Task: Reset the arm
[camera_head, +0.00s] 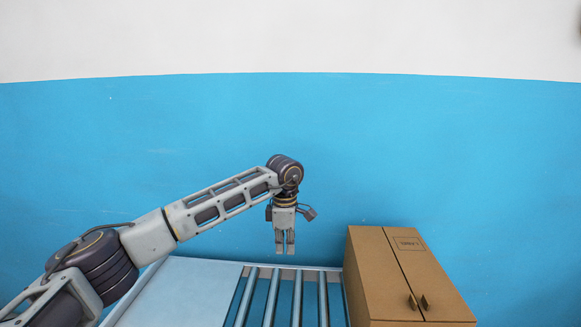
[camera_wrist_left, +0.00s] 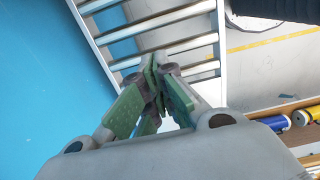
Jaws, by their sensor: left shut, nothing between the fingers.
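My left arm comes in from the left in the head view. Its gripper (camera_head: 285,248) points down above the far end of the roller conveyor (camera_head: 230,285). The gripper is shut with nothing between its fingers. In the left wrist view the green-padded fingers (camera_wrist_left: 158,95) meet at the tips, with conveyor rollers behind them. My right gripper is not in view.
A brown cardboard box (camera_head: 375,270) with two small dark clips stands right of the rollers. A pale flat panel covers the conveyor's left part. A blue and white wall (camera_head: 150,130) is behind. Blue and yellow cylinders (camera_wrist_left: 275,123) lie at the wrist view's right.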

